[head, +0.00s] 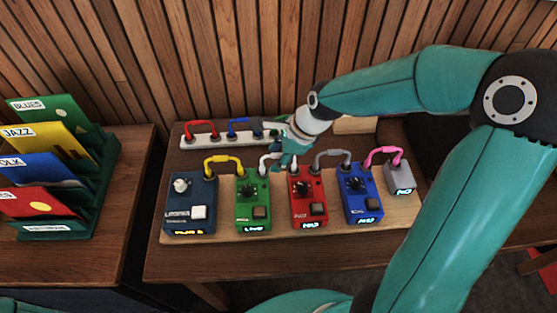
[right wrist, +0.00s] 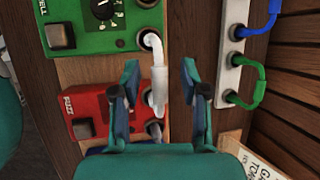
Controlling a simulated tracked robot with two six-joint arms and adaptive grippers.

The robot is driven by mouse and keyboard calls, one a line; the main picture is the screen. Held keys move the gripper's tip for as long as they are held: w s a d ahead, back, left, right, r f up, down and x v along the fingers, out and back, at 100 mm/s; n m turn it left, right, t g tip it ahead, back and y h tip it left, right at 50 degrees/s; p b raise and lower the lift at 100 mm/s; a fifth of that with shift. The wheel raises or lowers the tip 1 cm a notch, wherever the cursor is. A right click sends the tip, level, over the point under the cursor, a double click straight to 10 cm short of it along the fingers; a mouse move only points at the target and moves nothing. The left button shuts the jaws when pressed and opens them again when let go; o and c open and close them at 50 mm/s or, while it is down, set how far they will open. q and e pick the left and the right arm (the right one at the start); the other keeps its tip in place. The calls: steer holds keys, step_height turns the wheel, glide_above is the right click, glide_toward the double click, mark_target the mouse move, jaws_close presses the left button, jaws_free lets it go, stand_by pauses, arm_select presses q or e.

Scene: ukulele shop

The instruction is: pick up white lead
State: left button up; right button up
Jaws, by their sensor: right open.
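The white lead (right wrist: 157,78) is a short cable that joins the green pedal (right wrist: 98,22) and the red pedal (right wrist: 92,110). In the head view the white lead (head: 265,160) is partly hidden by my right gripper (head: 285,155). In the right wrist view my right gripper (right wrist: 162,82) is open, and the white lead shows between its two fingers. The fingers are not closed on it; I cannot tell whether they touch it. My left gripper is not in view.
A blue pedal (head: 361,192), a navy pedal (head: 189,205) and a small grey pedal (head: 399,178) share the wooden board (head: 270,231). Yellow (head: 222,160), grey (head: 330,154) and pink (head: 381,150) leads join pedals. A white strip (head: 212,141) with leads lies behind. A folder rack (head: 90,210) stands left.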

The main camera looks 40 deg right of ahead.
jaws_close()
steer(key=shift+r, duration=0.15)
